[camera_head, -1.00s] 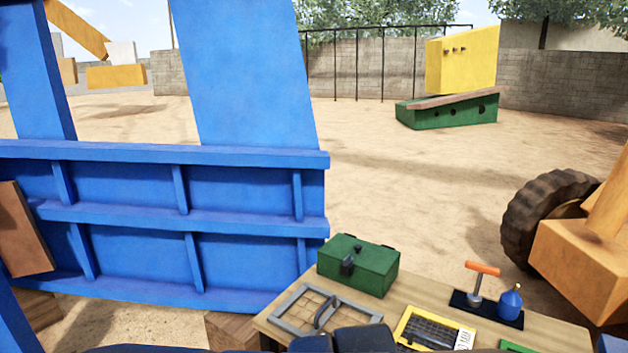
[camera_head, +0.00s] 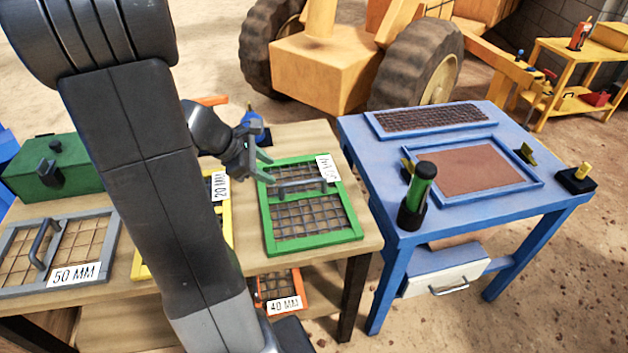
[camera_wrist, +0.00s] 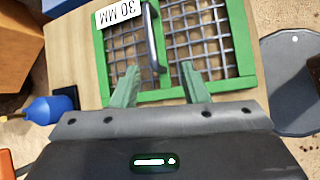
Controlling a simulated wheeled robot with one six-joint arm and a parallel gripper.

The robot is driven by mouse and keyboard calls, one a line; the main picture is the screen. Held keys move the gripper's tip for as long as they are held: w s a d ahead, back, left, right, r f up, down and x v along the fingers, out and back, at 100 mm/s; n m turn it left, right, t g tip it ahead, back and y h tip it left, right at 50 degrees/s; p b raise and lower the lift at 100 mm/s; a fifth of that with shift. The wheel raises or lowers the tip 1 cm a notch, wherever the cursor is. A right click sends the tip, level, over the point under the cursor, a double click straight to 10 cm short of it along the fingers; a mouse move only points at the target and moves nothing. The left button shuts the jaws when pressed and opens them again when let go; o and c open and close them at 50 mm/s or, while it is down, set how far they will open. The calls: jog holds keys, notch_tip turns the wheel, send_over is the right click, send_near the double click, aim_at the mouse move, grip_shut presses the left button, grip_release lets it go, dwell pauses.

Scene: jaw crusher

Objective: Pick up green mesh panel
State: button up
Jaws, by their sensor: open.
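The green mesh panel (camera_head: 309,226) lies flat on the right end of the wooden table. It has a green frame, dark wire mesh, a grey bar handle (camera_head: 304,184) across its middle and a white label. My gripper (camera_head: 262,168) is open and empty, just left of the panel's upper left side and above it. In the wrist view, the open fingers (camera_wrist: 162,82) reach over the panel's near edge, and the green panel (camera_wrist: 248,45) shows its "30 MM" label. Whether a finger touches the panel is unclear.
A yellow panel (camera_head: 226,188) lies partly behind my arm. A grey "50 MM" panel (camera_head: 84,240) and green box (camera_head: 50,165) are at left. A blue table (camera_head: 365,150) stands at right. An orange panel (camera_head: 281,284) is below.

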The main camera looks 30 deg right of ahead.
aim_at(301, 181)
jog(key=x, duration=0.3)
jog(key=b+x, duration=0.1)
jog(key=x, duration=0.2)
jog(key=w+x, duration=0.1)
jog(key=x, duration=0.2)
jog(key=shift+d+r, duration=0.15)
jog(key=shift+d, duration=0.15)
jog(key=shift+d+r+b+x, duration=0.15)
jog(key=shift+b+x, duration=0.1)
jog(key=shift+x, duration=1.15)
jog(key=shift+d+r+b+x, duration=0.1)
jog(key=shift+b+x, duration=0.15)
jog(key=shift+x, duration=1.15)
jog(key=shift+w, duration=0.1)
grip_shut()
